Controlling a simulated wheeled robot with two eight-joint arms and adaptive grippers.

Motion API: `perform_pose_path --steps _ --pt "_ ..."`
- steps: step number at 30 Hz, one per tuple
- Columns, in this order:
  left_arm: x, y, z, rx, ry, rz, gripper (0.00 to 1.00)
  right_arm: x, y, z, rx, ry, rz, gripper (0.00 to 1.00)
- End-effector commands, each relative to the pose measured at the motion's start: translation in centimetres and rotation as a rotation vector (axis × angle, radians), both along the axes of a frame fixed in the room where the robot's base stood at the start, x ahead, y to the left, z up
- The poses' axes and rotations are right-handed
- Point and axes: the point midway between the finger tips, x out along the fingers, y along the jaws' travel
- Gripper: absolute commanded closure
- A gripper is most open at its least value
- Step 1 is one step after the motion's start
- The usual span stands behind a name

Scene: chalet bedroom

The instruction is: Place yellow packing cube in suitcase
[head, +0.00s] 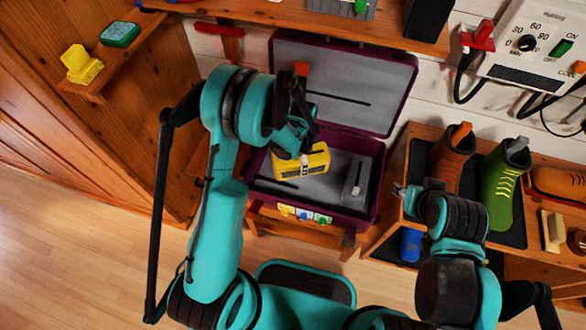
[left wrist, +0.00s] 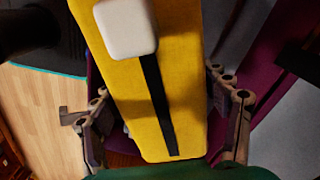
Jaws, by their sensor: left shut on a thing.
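The yellow packing cube (head: 313,161) has a dark strap and a pale square tab. My left gripper (head: 303,143) is shut on it and holds it over the left part of the open suitcase. In the left wrist view the cube (left wrist: 180,90) runs between the two fingers of the left gripper (left wrist: 162,125). The suitcase (head: 345,160) is purple with a grey lining, and its lid (head: 350,90) leans back against the wall. I cannot tell whether the cube touches the suitcase floor. My right gripper (head: 402,192) is beside the suitcase's right side; its fingers are too small to read.
The suitcase stands on a low wooden stand (head: 290,228). To the right, a wooden rack holds a brown boot (head: 452,160) and a green boot (head: 502,180). A shelf at upper left holds a yellow object (head: 82,64) and a teal sponge-like block (head: 120,34). Wooden floor is clear at lower left.

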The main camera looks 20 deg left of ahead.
Motion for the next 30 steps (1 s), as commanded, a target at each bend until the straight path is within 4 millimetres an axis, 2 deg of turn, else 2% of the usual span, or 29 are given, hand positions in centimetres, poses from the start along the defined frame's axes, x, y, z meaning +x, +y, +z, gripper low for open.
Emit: perform_pose_path --steps 1,4,7,10,24,30 --pt "0.4 -0.8 -1.2 0.000 0.000 -0.114 0.60 0.0 0.0 0.3 0.000 0.000 0.000 0.60" --pt "0.8 -1.9 -3.1 0.000 0.001 -0.309 0.60 0.0 0.0 0.5 0.000 0.000 0.000 0.60" --pt "0.9 -2.6 -4.3 0.000 0.001 -0.433 0.60 0.0 0.0 0.6 0.000 0.000 0.000 0.60" --pt "1.3 -2.4 -5.2 0.000 0.001 -0.488 0.60 0.0 0.0 0.4 0.000 0.000 0.000 0.60" --pt "7.8 4.9 -11.3 0.000 0.001 -0.495 0.60 0.0 0.0 -3.3 0.000 0.000 0.000 0.60" --pt "8.7 5.9 -12.1 0.000 0.001 -0.497 0.60 0.0 0.0 -3.7 0.000 0.000 0.000 0.60"
